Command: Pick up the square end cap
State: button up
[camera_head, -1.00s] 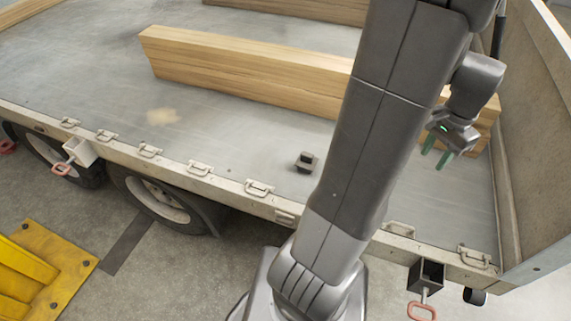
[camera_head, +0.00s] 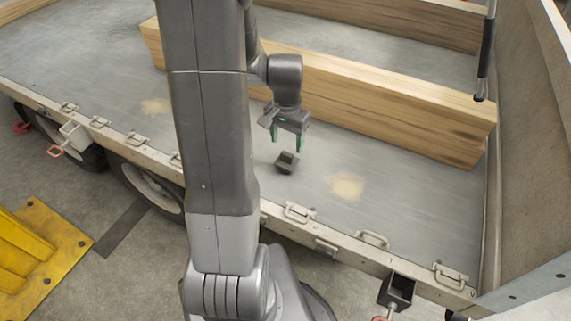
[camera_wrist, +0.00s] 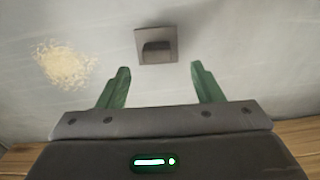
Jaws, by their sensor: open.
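The square end cap (camera_head: 287,162) is a small dark piece lying on the grey trailer deck near its front edge. In the wrist view the end cap (camera_wrist: 156,45) shows as a dark square plate with a raised block, just beyond the fingertips and between their lines. My gripper (camera_head: 287,142) is above the cap in the head view, pointing down, its green fingers apart. In the wrist view my gripper (camera_wrist: 162,70) is open with nothing between its fingers. I see no contact with the cap.
Long wooden beams (camera_head: 380,105) lie on the deck behind my gripper. The trailer's side rail (camera_head: 330,240) with metal handles runs along the front, and a tall end wall (camera_head: 530,130) stands at the right. Pale dust patches (camera_head: 345,185) mark the deck. The deck around the cap is clear.

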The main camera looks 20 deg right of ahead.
aim_at(287, 154)
jog(key=f, duration=0.5)
jog(key=shift+s+a+f, duration=0.1)
jog(key=shift+s+f, duration=0.2)
